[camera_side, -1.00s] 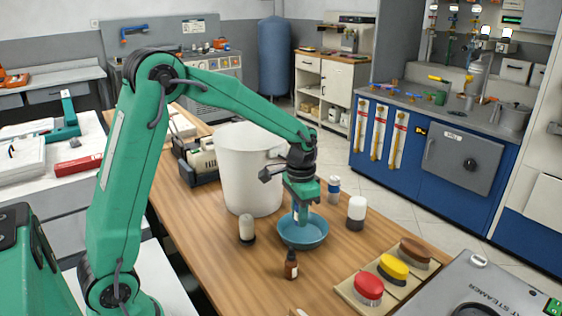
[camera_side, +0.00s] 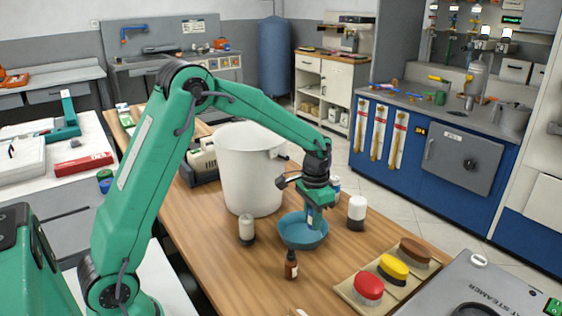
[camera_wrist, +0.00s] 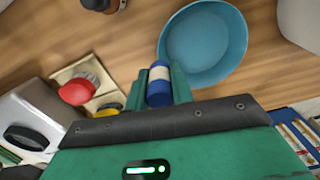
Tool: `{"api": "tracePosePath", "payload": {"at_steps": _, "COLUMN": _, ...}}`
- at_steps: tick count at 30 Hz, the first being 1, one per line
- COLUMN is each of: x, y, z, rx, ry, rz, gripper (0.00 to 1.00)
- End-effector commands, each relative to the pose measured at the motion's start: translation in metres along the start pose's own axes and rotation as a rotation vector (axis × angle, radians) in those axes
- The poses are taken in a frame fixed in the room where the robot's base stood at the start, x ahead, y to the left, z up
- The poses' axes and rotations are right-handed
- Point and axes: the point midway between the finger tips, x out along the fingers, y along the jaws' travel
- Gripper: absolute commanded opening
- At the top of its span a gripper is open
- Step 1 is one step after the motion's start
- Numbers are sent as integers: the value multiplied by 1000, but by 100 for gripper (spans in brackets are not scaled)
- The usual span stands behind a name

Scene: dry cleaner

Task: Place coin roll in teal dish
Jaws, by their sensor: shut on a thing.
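The teal dish (camera_side: 290,240) stands on the wooden counter in the side view. It also shows at the upper middle of the wrist view (camera_wrist: 205,42). My gripper (camera_side: 312,225) points down at the right part of the dish in the side view. In the wrist view its fingers (camera_wrist: 160,84) are shut on the coin roll (camera_wrist: 159,73), which is blue with a pale band. There the roll appears just outside the dish's lower left rim. I cannot tell the exact height of the roll over the dish, and the fingers partly hide it in the side view.
A large white bucket (camera_side: 248,180) stands behind the dish. A brown bottle (camera_side: 291,267), a cream bottle (camera_side: 246,230) and a white bottle (camera_side: 356,214) stand around it. Brushes with red (camera_side: 368,287), yellow (camera_side: 393,268) and brown tops lie at front right.

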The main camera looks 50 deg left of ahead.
Motion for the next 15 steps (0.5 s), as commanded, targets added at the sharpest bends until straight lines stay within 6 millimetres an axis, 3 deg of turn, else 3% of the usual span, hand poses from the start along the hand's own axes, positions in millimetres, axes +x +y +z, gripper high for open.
{"api": "tracePosePath", "payload": {"at_steps": 9, "x": 31, "y": -51, "z": -10, "rx": -3, "ry": 0, "rz": 0, "gripper": 0}}
{"api": "tracePosePath", "payload": {"at_steps": 15, "x": 41, "y": -67, "z": -14, "rx": -1, "ry": 0, "rz": 0, "gripper": 0}}
